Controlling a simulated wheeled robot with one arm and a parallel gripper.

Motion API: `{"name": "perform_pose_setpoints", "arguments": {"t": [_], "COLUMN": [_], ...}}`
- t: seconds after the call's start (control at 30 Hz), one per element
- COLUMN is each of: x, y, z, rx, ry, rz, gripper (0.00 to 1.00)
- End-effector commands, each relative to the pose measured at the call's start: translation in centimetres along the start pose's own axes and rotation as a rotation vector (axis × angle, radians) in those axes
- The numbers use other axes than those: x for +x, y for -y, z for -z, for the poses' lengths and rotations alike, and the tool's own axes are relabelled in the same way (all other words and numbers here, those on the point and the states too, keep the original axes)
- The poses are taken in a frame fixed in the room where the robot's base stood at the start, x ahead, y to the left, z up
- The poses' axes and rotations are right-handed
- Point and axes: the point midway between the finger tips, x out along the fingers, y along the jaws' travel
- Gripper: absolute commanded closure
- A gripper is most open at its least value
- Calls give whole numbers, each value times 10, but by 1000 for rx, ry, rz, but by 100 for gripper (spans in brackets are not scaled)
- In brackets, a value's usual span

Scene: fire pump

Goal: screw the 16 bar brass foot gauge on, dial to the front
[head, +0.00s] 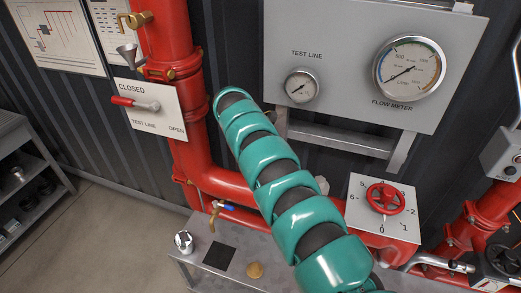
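I cannot make out a gauge with a brass foot or a 16 bar mark. A small silver round piece with a dark and white top (184,242) stands on the bench at the lower left; it is too small to tell whether it is a gauge. A round brass-coloured piece (255,270) lies on the same bench. Two gauges sit on the grey panel: the small test line gauge (302,86) and the larger flow meter (409,69). My teal arm crosses the middle and hides part of the red pipe and bench. My gripper does not show.
The grey bench (199,272) bears a black square (219,258). Above it is a brass tap with a blue handle (222,206). A red handwheel (384,199) is at right, a red test line lever (124,101) at left. Shelving (30,200) stands far left; the floor between is clear.

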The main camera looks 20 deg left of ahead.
Motion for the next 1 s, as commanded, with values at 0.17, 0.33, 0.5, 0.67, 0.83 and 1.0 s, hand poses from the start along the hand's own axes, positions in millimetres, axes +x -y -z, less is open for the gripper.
{"name": "perform_pose_setpoints", "arguments": {"t": [0.17,0.33,0.5,0.67,0.83,1.0], "x": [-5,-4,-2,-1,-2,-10], "y": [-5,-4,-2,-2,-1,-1], "z": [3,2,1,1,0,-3], "rx": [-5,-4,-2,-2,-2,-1], "ry": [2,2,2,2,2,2], "rz": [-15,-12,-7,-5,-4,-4], "gripper": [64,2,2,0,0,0]}}
